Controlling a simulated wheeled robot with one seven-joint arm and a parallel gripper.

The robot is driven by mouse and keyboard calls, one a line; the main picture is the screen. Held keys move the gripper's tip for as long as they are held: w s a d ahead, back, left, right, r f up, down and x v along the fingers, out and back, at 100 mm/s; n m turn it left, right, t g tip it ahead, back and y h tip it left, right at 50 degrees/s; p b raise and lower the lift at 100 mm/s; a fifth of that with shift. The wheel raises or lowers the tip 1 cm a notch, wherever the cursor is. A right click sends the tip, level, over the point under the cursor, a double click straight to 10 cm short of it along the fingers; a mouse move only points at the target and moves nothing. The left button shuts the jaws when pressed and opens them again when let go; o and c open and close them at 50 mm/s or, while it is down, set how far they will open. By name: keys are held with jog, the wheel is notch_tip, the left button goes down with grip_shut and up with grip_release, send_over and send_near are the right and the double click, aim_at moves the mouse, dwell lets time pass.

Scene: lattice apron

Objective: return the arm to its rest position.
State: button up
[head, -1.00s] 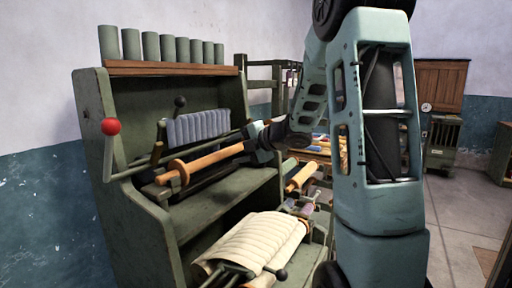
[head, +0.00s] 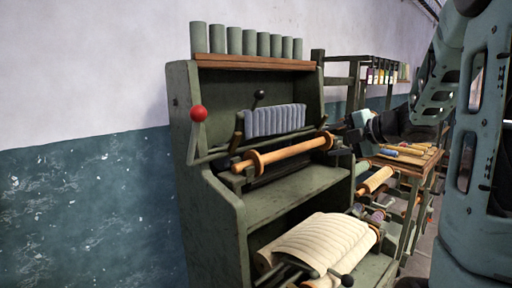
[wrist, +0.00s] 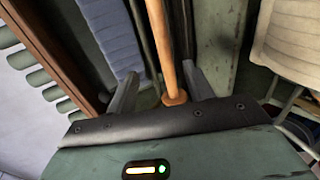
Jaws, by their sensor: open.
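My arm (head: 468,150) fills the right edge of the head view and reaches left to the green machine. My gripper (head: 332,132) is at the right end of a wooden roller (head: 290,151) on that machine. In the wrist view my gripper (wrist: 160,85) has its two dark fingers spread apart. The wooden roller (wrist: 163,45) runs between and beyond them, with gaps showing on both sides. I cannot tell whether either finger touches it.
The machine (head: 208,190) carries a red-knobbed lever (head: 198,114), grey ribbed cloth (head: 274,120) and cream padded cloth (head: 318,240). Green cylinders (head: 248,41) stand on top. A table with spools (head: 405,155) stands behind at right. Open space lies left, before the wall.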

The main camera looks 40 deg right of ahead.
jog(key=w+a+f+m+g+h, duration=0.4)
jog(key=a+f+m, duration=0.65)
jog(key=m, duration=0.35)
jog(key=s+a+f+m+g+y, duration=0.2)
jog(key=s+a+f+m+g, duration=0.45)
jog(key=s+a, duration=0.6)
jog(key=s+a+n+g, duration=0.1)
jog(key=s+a+n, duration=0.3)
jog(key=a, duration=0.6)
jog(key=s+a+n+g, duration=0.2)
jog(key=s+a+n, duration=0.2)
jog(key=s+a, duration=0.4)
jog(key=shift+a+r+n+y, duration=0.25)
jog(key=shift+a+n+y, duration=0.15)
jog(key=shift+a, duration=0.55)
